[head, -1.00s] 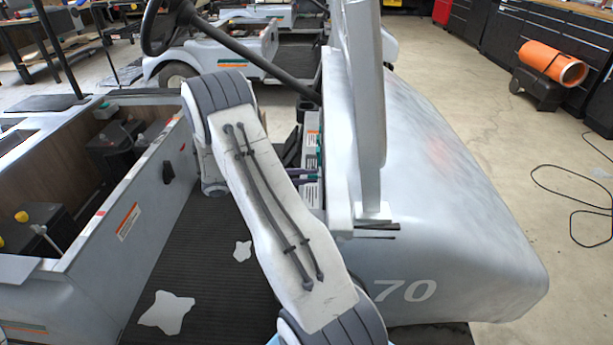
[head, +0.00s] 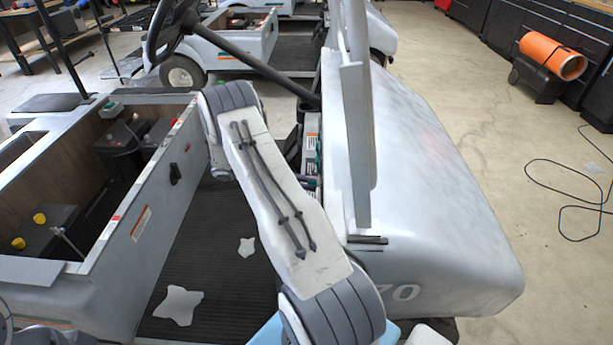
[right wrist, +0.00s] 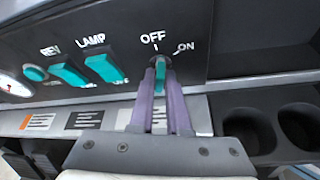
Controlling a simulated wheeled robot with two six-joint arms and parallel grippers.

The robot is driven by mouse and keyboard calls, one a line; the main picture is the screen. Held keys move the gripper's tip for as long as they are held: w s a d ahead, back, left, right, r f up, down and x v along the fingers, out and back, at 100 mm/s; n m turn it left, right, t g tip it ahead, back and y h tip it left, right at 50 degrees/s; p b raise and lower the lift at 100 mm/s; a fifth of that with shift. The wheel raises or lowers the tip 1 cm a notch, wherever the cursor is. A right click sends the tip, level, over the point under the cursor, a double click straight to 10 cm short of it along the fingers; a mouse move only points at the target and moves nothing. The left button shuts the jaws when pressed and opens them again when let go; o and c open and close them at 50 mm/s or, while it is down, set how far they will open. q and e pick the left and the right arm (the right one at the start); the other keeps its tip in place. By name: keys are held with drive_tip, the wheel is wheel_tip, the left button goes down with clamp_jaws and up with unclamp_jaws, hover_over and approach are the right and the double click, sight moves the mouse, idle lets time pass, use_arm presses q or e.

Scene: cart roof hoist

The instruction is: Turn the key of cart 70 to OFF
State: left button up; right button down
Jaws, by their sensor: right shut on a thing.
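Cart 70 (head: 440,210) fills the middle and right of the head view; its number is partly covered by my right arm. In the right wrist view, its dark dash panel (right wrist: 225,35) carries the key switch with OFF and ON marks. The teal key (right wrist: 160,66) sits between the purple fingers of my right gripper (right wrist: 160,82), which is shut on it. The key's top is just below the OFF mark, left of ON. My left gripper is not in view.
Left of the key are the teal LAMP switch (right wrist: 104,68) and REV switch (right wrist: 69,75). Two cup holders (right wrist: 298,128) are at the right. The steering column (head: 255,65) and windshield frame (head: 356,130) stand close to my arm. The cart floor (head: 200,260) has white patches.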

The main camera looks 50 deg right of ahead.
drive_tip(key=shift+n+g+y+p, duration=0.4)
drive_tip(key=shift+n+y+p, duration=0.35)
drive_tip(key=shift+n, duration=0.35)
drive_tip(key=c, duration=0.9)
unclamp_jaws()
drive_tip(key=shift+w, duration=0.1)
drive_tip(key=b+v, duration=0.1)
drive_tip(key=v, duration=0.9)
drive_tip(key=shift+w+a, duration=0.1)
drive_tip(key=shift+w, duration=0.15)
